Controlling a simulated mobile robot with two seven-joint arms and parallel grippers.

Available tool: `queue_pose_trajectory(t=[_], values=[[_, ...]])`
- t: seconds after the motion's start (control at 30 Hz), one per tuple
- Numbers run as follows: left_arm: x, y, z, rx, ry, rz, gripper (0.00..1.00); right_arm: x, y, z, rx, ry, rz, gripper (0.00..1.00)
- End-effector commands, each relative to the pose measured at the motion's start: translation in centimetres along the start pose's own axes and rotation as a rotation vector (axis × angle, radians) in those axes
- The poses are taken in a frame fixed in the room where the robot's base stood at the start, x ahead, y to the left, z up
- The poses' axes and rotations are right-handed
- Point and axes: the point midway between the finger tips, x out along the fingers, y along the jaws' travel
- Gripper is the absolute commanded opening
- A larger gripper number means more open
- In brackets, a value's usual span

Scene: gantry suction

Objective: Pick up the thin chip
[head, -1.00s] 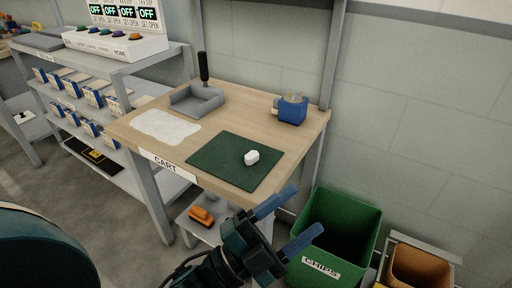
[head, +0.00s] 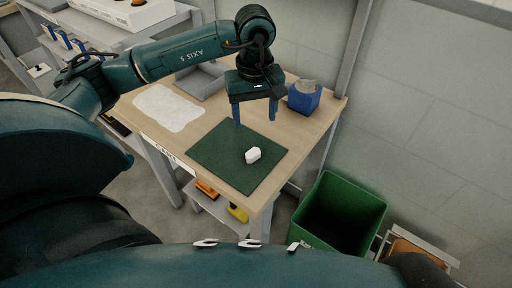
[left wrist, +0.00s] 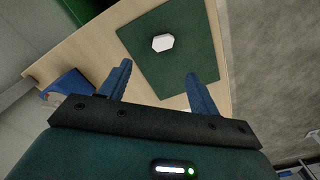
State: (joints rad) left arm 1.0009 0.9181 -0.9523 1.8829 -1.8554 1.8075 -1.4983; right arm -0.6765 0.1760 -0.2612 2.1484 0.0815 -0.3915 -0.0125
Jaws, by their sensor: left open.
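A small white faceted piece (head: 253,155) lies on the dark green mat (head: 215,150) on the cart's wooden top. I cannot tell whether it is the thin chip; no other chip-like thing shows on the mat. My left gripper (head: 255,121) points down, open and empty, above the mat's far edge, beyond the white piece. In the left wrist view, the white piece (left wrist: 162,42) lies ahead of the open fingers (left wrist: 159,70), clear of both, on the green mat (left wrist: 180,25). My right gripper is not in view.
A blue box (head: 304,97) stands at the cart's far right corner, close to my left gripper. A grey tray (head: 203,80) and a white sheet (head: 168,107) lie to the left. A green bin (head: 343,208) stands on the floor at right.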

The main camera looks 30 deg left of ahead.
Motion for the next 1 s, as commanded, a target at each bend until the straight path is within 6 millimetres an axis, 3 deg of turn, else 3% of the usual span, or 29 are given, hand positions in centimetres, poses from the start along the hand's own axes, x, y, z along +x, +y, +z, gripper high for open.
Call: queue_pose_trajectory(t=[0.3,0.57,0.8,1.0], values=[[5.9,-0.1,0.2,0.001,-0.005,-0.003,0.62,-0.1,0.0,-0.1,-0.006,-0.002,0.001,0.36],[7.9,-0.1,0.2,0.002,-0.006,-0.001,0.62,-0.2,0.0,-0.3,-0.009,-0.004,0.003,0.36],[11.4,-0.6,0.1,0.001,-0.007,-0.002,0.62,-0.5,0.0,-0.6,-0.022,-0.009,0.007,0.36],[12.5,-0.5,0.1,0.001,-0.005,0.001,0.62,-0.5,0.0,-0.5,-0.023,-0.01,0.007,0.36]])
